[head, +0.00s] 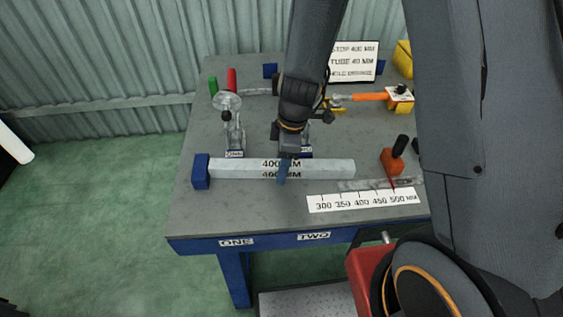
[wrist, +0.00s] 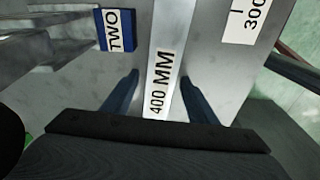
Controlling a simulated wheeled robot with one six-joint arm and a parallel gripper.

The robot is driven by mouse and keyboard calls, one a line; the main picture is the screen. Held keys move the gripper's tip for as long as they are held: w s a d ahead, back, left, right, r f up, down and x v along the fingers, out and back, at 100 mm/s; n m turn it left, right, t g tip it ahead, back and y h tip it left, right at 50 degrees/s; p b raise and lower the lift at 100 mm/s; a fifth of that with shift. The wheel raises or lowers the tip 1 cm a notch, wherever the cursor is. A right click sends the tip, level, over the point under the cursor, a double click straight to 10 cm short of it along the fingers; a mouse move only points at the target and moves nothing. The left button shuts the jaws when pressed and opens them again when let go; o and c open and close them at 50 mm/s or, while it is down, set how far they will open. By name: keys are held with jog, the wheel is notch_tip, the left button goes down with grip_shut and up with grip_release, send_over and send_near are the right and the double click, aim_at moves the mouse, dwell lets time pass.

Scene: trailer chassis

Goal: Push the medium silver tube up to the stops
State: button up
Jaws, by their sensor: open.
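The silver tube (head: 230,168), marked 400 MM, lies lengthwise on the grey bench. Its left end is at a blue end block (head: 201,171); I cannot tell whether they touch. My gripper (head: 284,172) points down over the tube near its middle. In the wrist view my open gripper (wrist: 158,92) has one finger on each side of the tube (wrist: 168,65), with gaps to both. A blue block labelled TWO (wrist: 116,30) stands beside the tube, with a strip of bare bench between. The block labelled ONE (head: 235,154) is behind the tube's left part.
A toggle clamp (head: 234,125) stands behind block ONE. A scale plate (head: 362,200) lies in front right, with an orange slider (head: 392,162) and black handle above it. Red and green cylinders, an orange-handled tool (head: 370,97) and a sign (head: 354,62) are at the back.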

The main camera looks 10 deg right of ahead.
grip_shut()
jog(key=shift+n+b, duration=0.6)
dwell(0.3)
jog(key=shift+w+a, duration=0.1)
jog(key=shift+a, duration=0.05)
dwell(0.5)
grip_release()
jog(key=shift+r, duration=0.15)
jog(key=shift+d+r+b, duration=0.15)
jog(key=shift+d+r, duration=0.05)
jog(key=shift+r, duration=1.05)
jog(key=shift+d+r+b, duration=0.15)
jog(key=shift+r+b, duration=0.05)
jog(key=shift+r, duration=1.05)
jog(key=shift+d+r+b, duration=0.15)
jog(key=shift+d+r, duration=0.05)
jog(key=shift+r, duration=1.05)
